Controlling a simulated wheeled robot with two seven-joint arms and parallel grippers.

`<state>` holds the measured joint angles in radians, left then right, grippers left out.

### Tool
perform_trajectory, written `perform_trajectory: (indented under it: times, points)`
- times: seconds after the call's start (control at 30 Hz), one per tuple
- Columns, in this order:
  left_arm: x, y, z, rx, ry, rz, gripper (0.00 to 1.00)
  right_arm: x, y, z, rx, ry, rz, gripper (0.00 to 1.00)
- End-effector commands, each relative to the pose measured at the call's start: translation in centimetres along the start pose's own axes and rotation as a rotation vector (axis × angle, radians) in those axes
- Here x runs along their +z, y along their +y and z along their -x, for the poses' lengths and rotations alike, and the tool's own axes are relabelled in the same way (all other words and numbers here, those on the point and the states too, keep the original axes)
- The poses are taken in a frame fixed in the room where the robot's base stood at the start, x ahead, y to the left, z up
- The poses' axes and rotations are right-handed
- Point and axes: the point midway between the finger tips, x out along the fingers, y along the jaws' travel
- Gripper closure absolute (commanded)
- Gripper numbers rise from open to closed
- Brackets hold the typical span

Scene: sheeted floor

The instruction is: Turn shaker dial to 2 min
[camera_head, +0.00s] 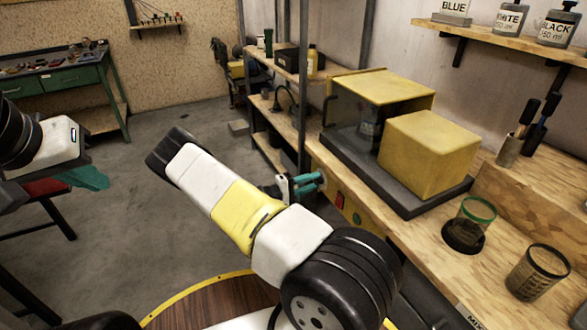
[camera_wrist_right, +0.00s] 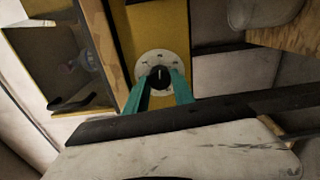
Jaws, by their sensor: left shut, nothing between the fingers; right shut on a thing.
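The shaker dial is a black knob (camera_wrist_right: 160,77) with a pale pointer line on a round white scale plate (camera_wrist_right: 148,62), on a yellow panel (camera_wrist_right: 158,22) in the right wrist view. The pointer is roughly upright in that picture; the scale marks are too small to read. My right gripper (camera_wrist_right: 161,88) has its teal fingers on either side of the knob, shut on it. In the head view, my right gripper (camera_head: 308,183) is at the bench front, and the dial cannot be made out there. My left gripper (camera_head: 85,178) is shut and empty at the far left.
A yellow-topped machine with a dark base (camera_head: 345,160) and a yellow box (camera_head: 430,150) stand on the wooden bench. A red switch (camera_head: 340,199) is on the bench front. Cups (camera_head: 537,272) stand at lower right.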

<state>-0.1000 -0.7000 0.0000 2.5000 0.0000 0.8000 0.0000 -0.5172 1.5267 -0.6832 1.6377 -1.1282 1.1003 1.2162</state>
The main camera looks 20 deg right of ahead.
Motion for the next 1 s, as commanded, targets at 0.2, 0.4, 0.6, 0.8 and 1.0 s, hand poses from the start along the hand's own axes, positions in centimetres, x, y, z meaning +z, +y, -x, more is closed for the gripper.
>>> perform_trajectory:
  times: [0.2,0.4,0.6,0.8,1.0]
  points:
    - [0.00,0.00,0.00,0.000,0.000,0.000,1.00,-0.05,-0.10,0.12,-0.003,0.002,-0.023,1.00]
    - [0.00,0.00,0.00,0.000,0.000,0.000,1.00,-0.05,-0.11,0.12,-0.003,0.002,-0.024,1.00]
    - [0.00,0.00,0.00,0.000,0.000,0.000,1.00,-0.04,-0.11,0.11,-0.003,0.002,-0.023,0.56]
    - [0.00,0.00,0.00,0.000,0.000,0.000,1.00,-0.02,-0.06,0.06,-0.001,0.001,-0.023,0.48]
    - [0.00,0.00,0.00,0.000,0.000,0.000,1.00,-0.03,-0.04,0.33,-0.001,0.001,-0.024,0.48]
